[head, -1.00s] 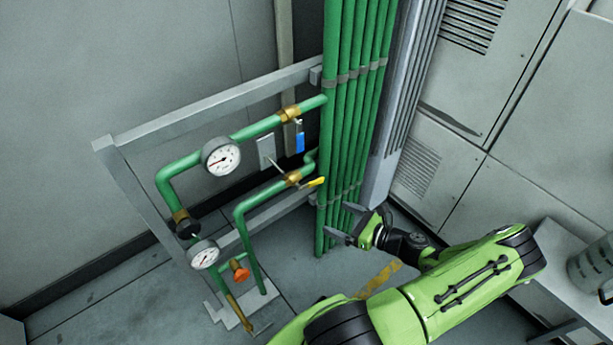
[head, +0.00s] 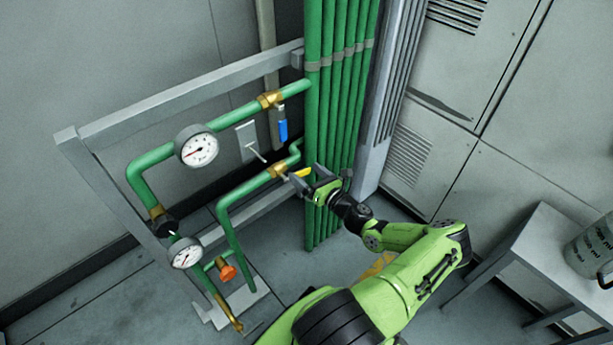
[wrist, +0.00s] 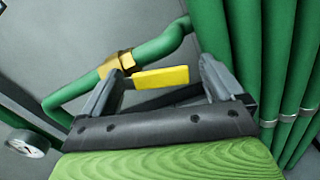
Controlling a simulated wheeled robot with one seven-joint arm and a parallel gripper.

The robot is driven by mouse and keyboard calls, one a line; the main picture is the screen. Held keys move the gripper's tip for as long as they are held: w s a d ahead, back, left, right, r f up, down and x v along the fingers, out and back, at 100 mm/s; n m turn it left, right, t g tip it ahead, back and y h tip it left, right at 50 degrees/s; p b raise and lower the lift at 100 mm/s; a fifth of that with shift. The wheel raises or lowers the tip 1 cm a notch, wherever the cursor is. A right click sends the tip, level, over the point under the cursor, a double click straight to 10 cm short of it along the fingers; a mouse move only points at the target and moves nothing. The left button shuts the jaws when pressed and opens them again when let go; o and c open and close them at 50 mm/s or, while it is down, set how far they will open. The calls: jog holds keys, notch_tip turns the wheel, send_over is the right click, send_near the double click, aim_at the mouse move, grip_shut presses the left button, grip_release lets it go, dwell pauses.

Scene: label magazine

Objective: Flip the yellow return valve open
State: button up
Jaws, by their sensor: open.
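The yellow return valve handle (head: 302,173) sticks out to the right from a brass valve body (head: 278,171) on the lower green pipe. In the wrist view the yellow handle (wrist: 161,77) lies crosswise between the two open fingers of my gripper (wrist: 160,88), with the brass body (wrist: 117,64) just beyond the left finger. In the head view my gripper (head: 305,178) is open at the handle and partly covers it. I cannot tell whether a finger touches the handle.
A blue-handled valve (head: 283,130) hangs on the upper pipe. Vertical green pipes (head: 325,120) stand close behind my gripper. Gauges (head: 197,146) and an orange knob (head: 227,272) are to the left. A grey table (head: 540,250) with a metal canister (head: 597,250) stands at the right.

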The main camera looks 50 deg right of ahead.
jog(key=shift+w, duration=0.4)
jog(key=shift+c, duration=0.2)
jog(key=c, duration=1.5)
jog(key=shift+r+n+p, duration=0.75)
jog(key=shift+n+p, duration=0.25)
jog(key=shift+r+n, duration=0.2)
jog(key=shift+n, duration=0.5)
jog(key=o, duration=1.5)
jog(key=shift+o, duration=0.2)
